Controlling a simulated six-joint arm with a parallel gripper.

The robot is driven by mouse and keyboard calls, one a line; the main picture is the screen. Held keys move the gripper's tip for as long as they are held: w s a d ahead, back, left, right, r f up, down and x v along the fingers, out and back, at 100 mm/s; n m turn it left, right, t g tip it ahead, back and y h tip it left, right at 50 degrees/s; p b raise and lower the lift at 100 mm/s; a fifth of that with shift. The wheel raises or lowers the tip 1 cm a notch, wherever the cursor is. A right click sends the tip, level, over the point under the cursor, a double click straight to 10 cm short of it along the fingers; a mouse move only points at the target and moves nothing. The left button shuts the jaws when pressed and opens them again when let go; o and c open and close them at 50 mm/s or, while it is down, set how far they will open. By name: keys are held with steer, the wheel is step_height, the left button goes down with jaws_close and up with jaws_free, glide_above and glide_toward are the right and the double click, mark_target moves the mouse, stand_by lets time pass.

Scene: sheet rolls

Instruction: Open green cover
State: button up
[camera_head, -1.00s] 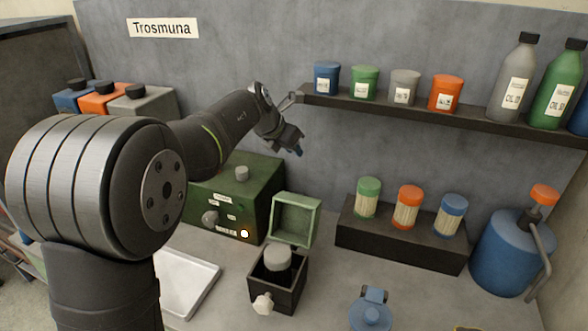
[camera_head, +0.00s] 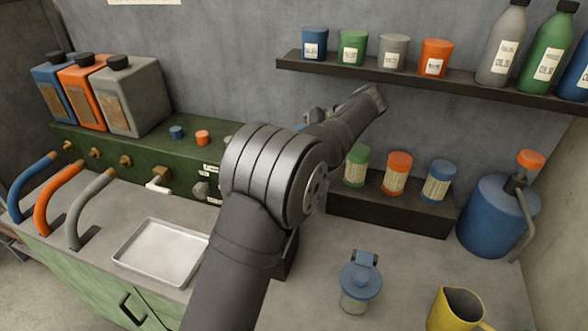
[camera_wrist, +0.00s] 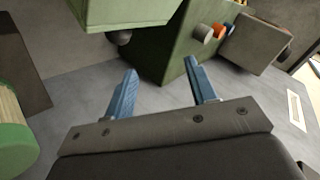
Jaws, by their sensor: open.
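A green square cover (camera_wrist: 120,12) shows at the top of the wrist view, cut off by the frame edge. My arm hides it in the head view. It lies beyond my fingertips, apart from them. My gripper (camera_wrist: 162,88) is open and empty, with its two blue fingers spread. In the head view my gripper is mostly hidden behind my arm, near the back wall. A dark box (camera_head: 288,262) stands on the counter, mostly behind my arm.
A green machine (camera_head: 100,150) carries several canisters. Jars stand on a dark stand (camera_head: 390,213) to the right, below a shelf (camera_head: 430,78). A metal tray (camera_head: 165,252), blue-lidded jar (camera_head: 360,278) and yellow cup (camera_head: 455,310) stand in front.

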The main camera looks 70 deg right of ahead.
steer(key=s+f+m+t, duration=0.8)
steer(key=s+f+m, duration=0.2)
steer(key=s, duration=0.5)
steer(key=shift+y, duration=0.3)
steer(key=w, duration=1.7)
steer(key=shift+w+a+f, duration=0.1)
steer(key=shift+a+f, duration=0.1)
steer(key=shift+a, duration=0.1)
steer(key=shift+c, duration=0.4)
